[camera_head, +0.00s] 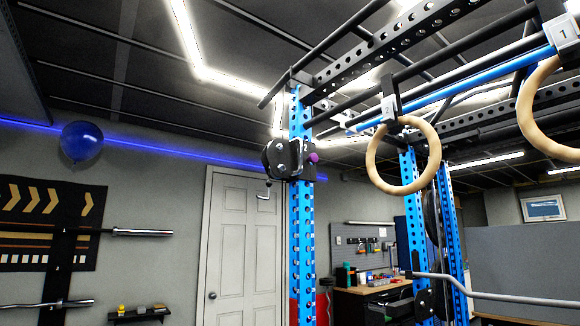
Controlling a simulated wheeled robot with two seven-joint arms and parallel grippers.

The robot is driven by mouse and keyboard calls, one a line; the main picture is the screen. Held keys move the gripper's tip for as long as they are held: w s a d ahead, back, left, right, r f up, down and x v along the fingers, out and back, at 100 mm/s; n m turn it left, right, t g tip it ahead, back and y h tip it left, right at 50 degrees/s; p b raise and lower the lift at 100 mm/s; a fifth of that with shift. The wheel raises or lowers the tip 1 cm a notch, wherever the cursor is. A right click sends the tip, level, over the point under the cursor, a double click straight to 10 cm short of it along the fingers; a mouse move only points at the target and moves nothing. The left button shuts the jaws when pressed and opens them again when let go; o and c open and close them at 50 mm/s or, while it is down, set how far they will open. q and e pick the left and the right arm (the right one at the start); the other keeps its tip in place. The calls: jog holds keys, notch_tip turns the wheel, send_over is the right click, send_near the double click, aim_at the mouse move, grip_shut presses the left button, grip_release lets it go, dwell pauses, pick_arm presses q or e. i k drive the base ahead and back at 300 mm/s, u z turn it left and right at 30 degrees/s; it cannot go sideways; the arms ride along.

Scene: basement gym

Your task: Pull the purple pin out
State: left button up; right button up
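A small purple pin (314,158) sticks out on the right side of a black bracket (284,160). The bracket is mounted high on a blue perforated rack upright (302,220). Only the round purple end of the pin shows; the rest is hidden by the bracket. Neither of my grippers is in view.
Two wooden gym rings (376,180) hang from the rack's overhead bars at the right. A bar (500,294) crosses at the lower right. A white door (240,250) and a workbench (372,292) stand behind. Barbells (140,232) are at the left wall.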

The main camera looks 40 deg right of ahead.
aim_at(313, 157)
jog(key=u, duration=0.05)
jog(key=i, duration=1.35)
jog(key=z, duration=3.4)
